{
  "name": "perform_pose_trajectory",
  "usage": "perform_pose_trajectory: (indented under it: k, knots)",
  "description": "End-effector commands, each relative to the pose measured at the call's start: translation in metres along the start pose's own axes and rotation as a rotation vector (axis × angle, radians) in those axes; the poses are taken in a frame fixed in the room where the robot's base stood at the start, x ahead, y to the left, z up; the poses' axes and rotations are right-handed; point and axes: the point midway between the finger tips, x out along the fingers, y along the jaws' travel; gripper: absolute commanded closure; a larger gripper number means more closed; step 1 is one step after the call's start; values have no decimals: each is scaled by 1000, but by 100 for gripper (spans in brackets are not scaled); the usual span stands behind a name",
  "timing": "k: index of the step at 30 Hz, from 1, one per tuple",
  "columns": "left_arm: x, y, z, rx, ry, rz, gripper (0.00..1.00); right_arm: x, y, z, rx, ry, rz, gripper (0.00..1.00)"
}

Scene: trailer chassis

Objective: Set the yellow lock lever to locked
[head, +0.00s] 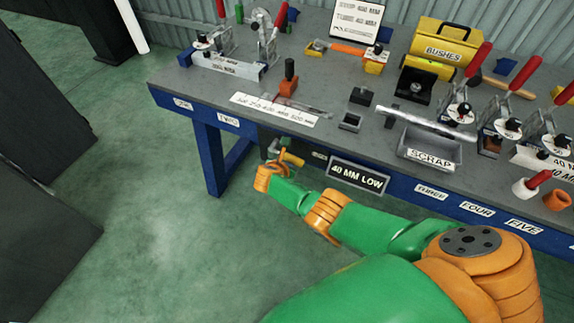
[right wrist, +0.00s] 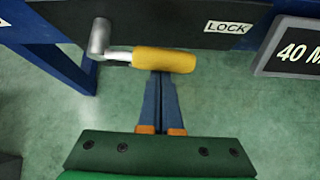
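The yellow lock lever (right wrist: 164,61) has a grey metal crank arm and pivot at its left end. Its yellow grip lies roughly level in the right wrist view, on a dark panel beside the LOCK label (right wrist: 228,28). The lever also shows in the head view (head: 292,158) under the bench's front edge. My right gripper (right wrist: 162,76) has its two blue fingers close together, with the tips at the lower edge of the yellow grip. I cannot tell whether they touch it. The tips are partly hidden by the grip. My left gripper is out of view.
The workbench (head: 215,92) stands above the lever, with clamps, a scrap tray (head: 428,146) and tools on top. A "40 MM LOW" sign (head: 357,177) is right of the lever. A blue bench leg (head: 210,158) is to its left. The green floor in front is clear.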

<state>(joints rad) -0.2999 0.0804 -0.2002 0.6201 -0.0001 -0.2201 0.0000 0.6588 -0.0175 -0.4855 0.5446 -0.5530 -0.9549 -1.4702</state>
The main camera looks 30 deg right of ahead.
Motion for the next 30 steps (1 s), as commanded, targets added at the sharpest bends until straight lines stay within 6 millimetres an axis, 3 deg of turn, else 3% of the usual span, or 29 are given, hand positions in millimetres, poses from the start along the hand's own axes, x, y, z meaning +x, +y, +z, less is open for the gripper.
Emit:
perform_pose_trajectory:
  k: [24,30]
  knots:
    - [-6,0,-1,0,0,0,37,-4,0,5,2,-3,4,100]
    - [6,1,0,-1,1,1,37,10,-11,-7,2,-2,0,100]
